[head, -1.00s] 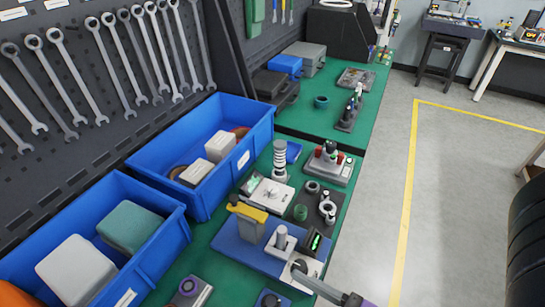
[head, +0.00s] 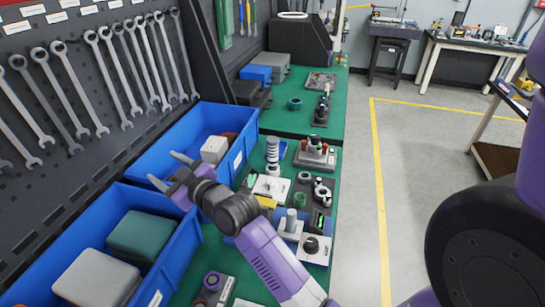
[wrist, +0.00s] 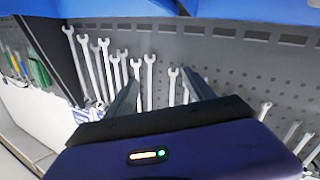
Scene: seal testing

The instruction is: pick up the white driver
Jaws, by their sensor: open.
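I cannot make out a white driver for certain. A few slim tools with coloured handles (head: 248,14) hang on the panel at the top of the head view; none shows clearly as white. Slim upright tools also stand in a dark holder (head: 321,112) on the far green bench, too small to tell apart. My gripper (head: 166,168) is open and empty above the blue bins, its fingers pointing toward the tool wall. In the wrist view my gripper (wrist: 160,92) has spread fingers with wrenches on the pegboard beyond them.
Wrenches (head: 110,70) hang on the dark pegboard at left. A near blue bin (head: 175,250) holds grey and green blocks; a farther blue bin (head: 245,140) holds a pale block. Fixtures crowd the green bench (head: 326,165). The grey floor (head: 410,190) at right is open.

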